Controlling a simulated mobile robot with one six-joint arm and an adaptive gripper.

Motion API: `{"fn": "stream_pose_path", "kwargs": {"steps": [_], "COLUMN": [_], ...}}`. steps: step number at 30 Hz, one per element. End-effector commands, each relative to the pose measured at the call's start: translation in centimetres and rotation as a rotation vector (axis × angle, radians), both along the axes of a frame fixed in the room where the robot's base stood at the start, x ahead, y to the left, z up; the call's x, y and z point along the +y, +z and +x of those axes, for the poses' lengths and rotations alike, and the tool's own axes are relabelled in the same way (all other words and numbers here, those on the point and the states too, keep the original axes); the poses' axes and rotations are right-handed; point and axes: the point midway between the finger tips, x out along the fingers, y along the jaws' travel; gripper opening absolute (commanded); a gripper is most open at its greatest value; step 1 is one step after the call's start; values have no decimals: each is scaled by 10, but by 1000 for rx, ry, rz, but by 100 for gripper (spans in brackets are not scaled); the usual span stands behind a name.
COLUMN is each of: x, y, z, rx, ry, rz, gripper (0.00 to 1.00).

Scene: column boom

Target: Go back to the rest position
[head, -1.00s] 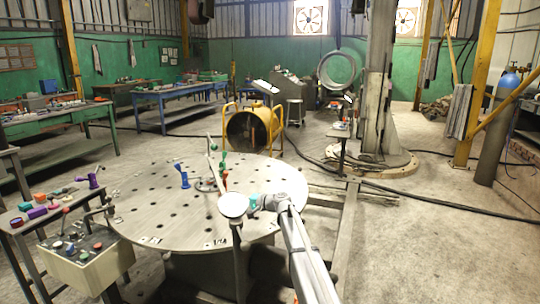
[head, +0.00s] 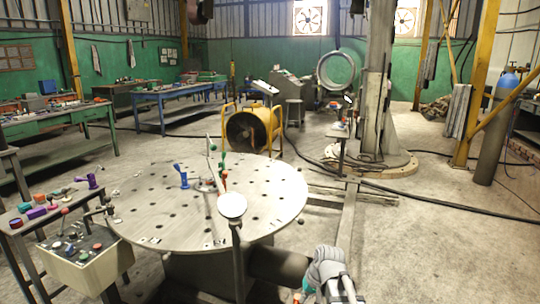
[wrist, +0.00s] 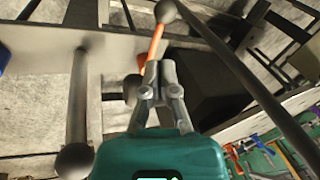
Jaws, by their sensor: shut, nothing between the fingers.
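My gripper shows in the wrist view (wrist: 157,68) as a teal body with grey fingers that come together at the tips. It holds nothing. An orange rod with a grey ball at its end (wrist: 154,42) shows just beyond the fingertips. In the head view my arm's end (head: 325,268) is at the lower right of the round table, off its edge and over the floor side. A bit of teal shows low there; the fingers are too small to read.
The round, holed table (head: 140,208) carries upright levers and a blue-purple piece (head: 181,176). A pale disc on a post (head: 232,205) stands at its front edge. A control box (head: 90,265) and small side table are at left. Open floor (head: 430,250) lies to the right.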

Motion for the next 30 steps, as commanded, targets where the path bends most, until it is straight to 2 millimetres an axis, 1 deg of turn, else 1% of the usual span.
{"fn": "stream_pose_path", "kwargs": {"steps": [1,3,6,11,13,15,17,26,30], "x": [-10,-23,-39,-60,-59,-65,-63,-63,-63], "y": [-2,-5,-7,-9,-9,-10,0,26,45], "z": [-20,-36,-56,-85,-96,-108,-102,-101,-101], "rx": [13,30,53,85,97,111,108,107,107], "ry": [-1,-3,-4,-10,-11,-15,-13,-14,-14], "rz": [-40,-92,-156,-243,-278,-313,-307,-304,-304], "gripper": [0,0,0,0,0,0,0,0,0]}}
